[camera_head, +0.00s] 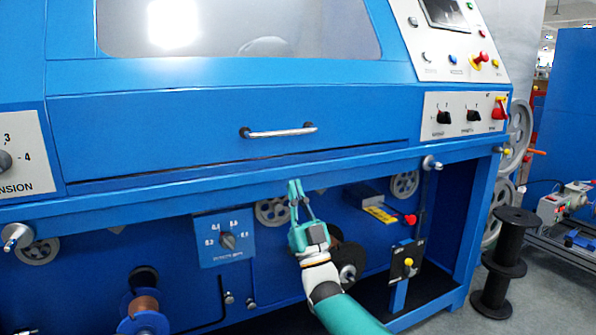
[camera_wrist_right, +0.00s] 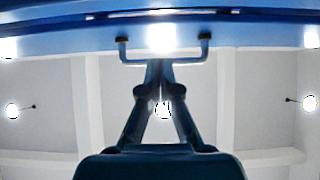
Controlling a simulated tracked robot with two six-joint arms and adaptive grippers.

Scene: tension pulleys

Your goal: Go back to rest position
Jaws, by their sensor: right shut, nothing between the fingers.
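My right gripper (camera_head: 297,190) is teal and points upward in front of the blue machine (camera_head: 200,115), just below the drawer-like panel with the metal handle (camera_head: 280,132). Its fingers are shut and hold nothing. In the right wrist view the closed fingers (camera_wrist_right: 160,64) meet near the middle, and the handle (camera_wrist_right: 163,60) shows around and behind their tips. I cannot tell the exact gap between the fingertips and the machine. My left gripper is not in either view.
A grey pulley (camera_head: 272,211) sits partly behind my right gripper. A dial box (camera_head: 226,238) hangs to its left, and a copper spool (camera_head: 144,308) is lower left. A black spool stand (camera_head: 503,262) stands on the floor at right. Grey floor is free beside it.

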